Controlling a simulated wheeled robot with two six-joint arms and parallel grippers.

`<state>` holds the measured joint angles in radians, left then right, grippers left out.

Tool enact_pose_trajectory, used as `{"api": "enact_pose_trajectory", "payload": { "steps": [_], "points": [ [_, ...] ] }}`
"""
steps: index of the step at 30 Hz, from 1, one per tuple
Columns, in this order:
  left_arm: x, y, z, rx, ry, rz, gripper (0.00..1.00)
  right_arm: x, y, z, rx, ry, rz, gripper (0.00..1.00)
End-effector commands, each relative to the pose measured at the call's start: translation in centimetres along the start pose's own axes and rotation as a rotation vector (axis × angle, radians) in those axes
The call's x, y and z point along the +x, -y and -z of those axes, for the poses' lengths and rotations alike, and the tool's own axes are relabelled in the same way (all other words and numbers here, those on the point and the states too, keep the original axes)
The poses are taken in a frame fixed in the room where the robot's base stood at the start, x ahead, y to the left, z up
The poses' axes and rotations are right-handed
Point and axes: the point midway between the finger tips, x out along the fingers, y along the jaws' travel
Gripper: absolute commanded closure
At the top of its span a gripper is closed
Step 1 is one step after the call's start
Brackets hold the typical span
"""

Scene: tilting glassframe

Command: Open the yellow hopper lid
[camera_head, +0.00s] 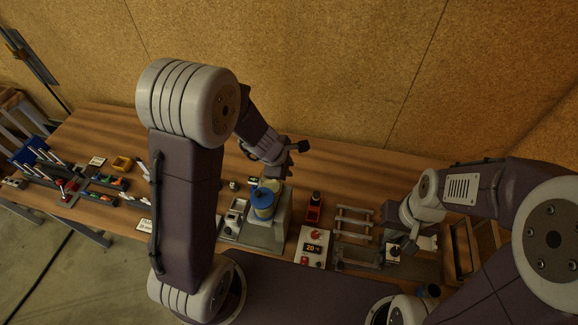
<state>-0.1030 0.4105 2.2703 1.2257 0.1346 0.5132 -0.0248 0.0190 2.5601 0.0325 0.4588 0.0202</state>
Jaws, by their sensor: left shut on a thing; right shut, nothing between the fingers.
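The blue hopper (262,205) stands on a grey machine base (262,236) near the middle of the bench. A small patch of the yellow lid (271,184) shows at the hopper's top, at its far right side. My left gripper (275,176) reaches down from above and is shut at the yellow lid. Its fingertips and most of the lid are too small and covered to make out the lid's angle. My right gripper (397,248) is shut and empty, low over the bench to the right, away from the hopper.
A control box with a lit display (313,247) and a red and black device (314,207) stand right of the hopper. A light rack (354,222) lies further right. The bench behind is mostly clear.

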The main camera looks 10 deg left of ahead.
Motion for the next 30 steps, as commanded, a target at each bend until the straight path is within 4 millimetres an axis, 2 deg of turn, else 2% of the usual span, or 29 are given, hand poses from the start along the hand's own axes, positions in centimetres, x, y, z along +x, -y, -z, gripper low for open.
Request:
{"api": "enact_pose_trajectory", "payload": {
  "steps": [1,6,7,8,9,18,20,27,30],
  "points": [
    [0.3,0.6,0.0,-0.001,0.001,0.014,1.0,0.1,0.0,0.0,0.0,0.0,0.0,1.0],
    [0.3,0.6,0.0,-0.001,0.002,0.015,1.0,0.1,0.0,0.0,0.0,0.0,0.0,1.0],
    [0.3,0.6,0.0,-0.001,0.002,0.015,0.73,0.1,0.0,0.0,0.0,0.0,0.0,1.0],
    [0.3,0.6,0.0,-0.001,0.002,0.014,0.64,0.1,0.0,0.0,0.0,0.0,0.0,1.0],
    [0.3,0.6,0.0,-0.001,0.002,0.013,0.62,0.1,0.0,0.0,0.0,0.0,0.0,1.0],
    [-0.3,0.2,0.0,-0.001,0.001,0.005,0.62,-0.2,0.0,0.0,0.0,0.0,0.0,1.0],
    [-1.3,0.0,-0.1,-0.001,0.001,0.004,0.62,-1.0,0.0,0.1,0.0,0.0,0.0,1.0],
    [-6.8,-0.2,-0.1,-0.001,0.0,0.006,0.62,-4.6,0.1,0.5,0.0,0.0,0.0,1.0],
    [-8.2,0.0,0.0,-0.002,0.001,0.008,0.62,-5.4,0.1,0.6,0.0,0.0,0.0,1.0]
  ]
}}
